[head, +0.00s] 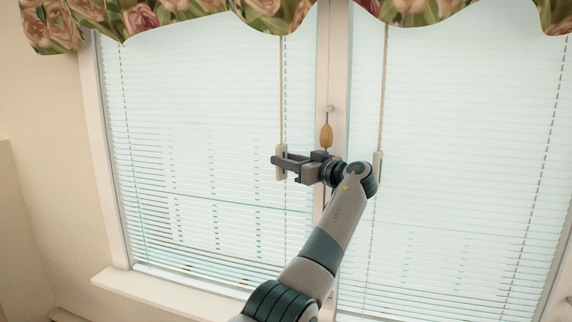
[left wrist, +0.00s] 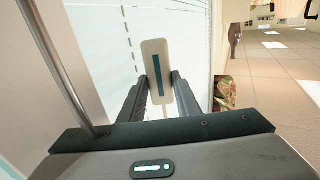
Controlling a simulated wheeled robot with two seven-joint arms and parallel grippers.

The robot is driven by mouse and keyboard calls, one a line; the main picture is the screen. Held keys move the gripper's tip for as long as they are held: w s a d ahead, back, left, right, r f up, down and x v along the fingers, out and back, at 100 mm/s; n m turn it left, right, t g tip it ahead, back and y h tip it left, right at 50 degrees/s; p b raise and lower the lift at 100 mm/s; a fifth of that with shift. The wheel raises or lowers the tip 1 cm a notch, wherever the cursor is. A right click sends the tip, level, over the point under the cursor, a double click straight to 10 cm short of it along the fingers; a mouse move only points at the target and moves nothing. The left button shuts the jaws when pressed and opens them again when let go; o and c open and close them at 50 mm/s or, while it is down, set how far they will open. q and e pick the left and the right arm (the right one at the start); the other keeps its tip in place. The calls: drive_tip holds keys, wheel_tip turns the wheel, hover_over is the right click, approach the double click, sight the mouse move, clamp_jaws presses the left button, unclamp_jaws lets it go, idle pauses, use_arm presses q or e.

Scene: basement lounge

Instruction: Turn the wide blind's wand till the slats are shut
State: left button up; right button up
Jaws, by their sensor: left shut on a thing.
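Two blinds hang side by side, a left blind (head: 200,130) and a right blind (head: 450,150); the right one runs toward the frame's edge. Thin gaps show between the left blind's slats, mostly in its lower half. The left blind's wand (head: 281,90) hangs near its right side and ends in a pale handle (head: 280,149). My left gripper (head: 283,168) is shut on this handle. In the left wrist view the handle (left wrist: 153,52), with a dark teal stripe, stands between the two fingers (left wrist: 162,88). My right gripper is out of view.
The right blind's wand (head: 381,90) hangs just behind my left wrist, with its own handle (head: 378,157). A wooden cord pull (head: 326,136) hangs close above my gripper. A floral valance (head: 270,12) runs along the top. A window sill (head: 165,290) juts out below.

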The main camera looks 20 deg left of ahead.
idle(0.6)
use_arm(q)
drive_tip(key=o, duration=1)
drive_tip(key=shift+o, duration=0.2)
drive_tip(key=shift+s+a+m+t+p, duration=0.1)
drive_tip(key=shift+m+t+p, duration=0.2)
drive_tip(key=shift+t, duration=0.1)
